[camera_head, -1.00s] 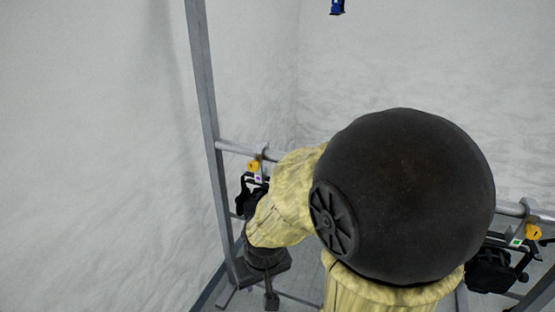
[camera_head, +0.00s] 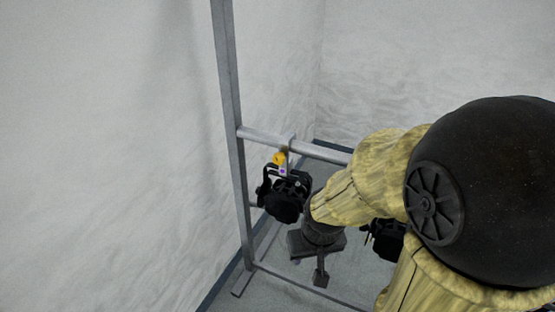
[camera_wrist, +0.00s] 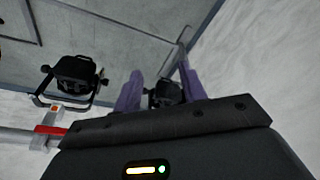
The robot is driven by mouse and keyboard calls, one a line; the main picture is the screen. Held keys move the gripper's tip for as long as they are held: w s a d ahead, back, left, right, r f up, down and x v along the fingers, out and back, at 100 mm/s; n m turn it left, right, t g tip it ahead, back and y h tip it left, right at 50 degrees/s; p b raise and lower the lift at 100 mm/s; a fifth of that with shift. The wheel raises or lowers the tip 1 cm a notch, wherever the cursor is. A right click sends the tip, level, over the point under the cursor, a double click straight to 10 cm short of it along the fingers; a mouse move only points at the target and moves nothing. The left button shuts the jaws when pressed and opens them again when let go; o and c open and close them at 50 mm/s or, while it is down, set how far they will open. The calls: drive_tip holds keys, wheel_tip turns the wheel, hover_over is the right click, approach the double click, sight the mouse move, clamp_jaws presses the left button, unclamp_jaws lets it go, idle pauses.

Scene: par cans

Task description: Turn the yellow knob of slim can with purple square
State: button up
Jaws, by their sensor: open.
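The slim can with the purple square (camera_head: 284,198) is black and hangs from the upper rail of a metal frame in the head view. Its yellow knob (camera_head: 279,158) is at the clamp, just above the small purple square (camera_head: 283,171). My gripper (camera_head: 321,275) points down, below and to the right of this can, apart from it in the picture. In the wrist view my gripper (camera_wrist: 160,80) shows two purple fingers spread apart. A dark can (camera_wrist: 164,95) shows between and beyond them; no marker on it is visible there.
Another black can (camera_head: 388,240) is partly hidden behind my arm. In the wrist view, a can with an orange-red square (camera_wrist: 74,76) hangs at left by a red rail section (camera_wrist: 50,130). The frame's upright post (camera_head: 232,120) stands left, near the wall.

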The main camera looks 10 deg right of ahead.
drive_tip(key=shift+o, duration=1.4)
drive_tip(key=shift+a, duration=0.1)
drive_tip(key=w+a+f+n+t+h+b, duration=0.1)
drive_tip(key=w+a+n+t+h+b, duration=0.2)
drive_tip(key=w+n+b, duration=0.4)
drive_tip(key=w+a+f+n+t+h+b, duration=0.1)
drive_tip(key=w+a+n+t+h+b, duration=0.2)
drive_tip(key=w+n+b, duration=0.5)
drive_tip(key=w+a+f+n+t+h+b, duration=0.2)
drive_tip(key=w+n+b, duration=0.5)
drive_tip(key=w+n, duration=0.4)
drive_tip(key=a+n+t+h, duration=0.1)
drive_tip(key=n+t+h, duration=0.1)
drive_tip(key=t, duration=0.1)
drive_tip(key=shift+a+t+h+b, duration=0.3)
drive_tip(key=shift+a+t+h, duration=0.05)
drive_tip(key=shift+t+h, duration=0.05)
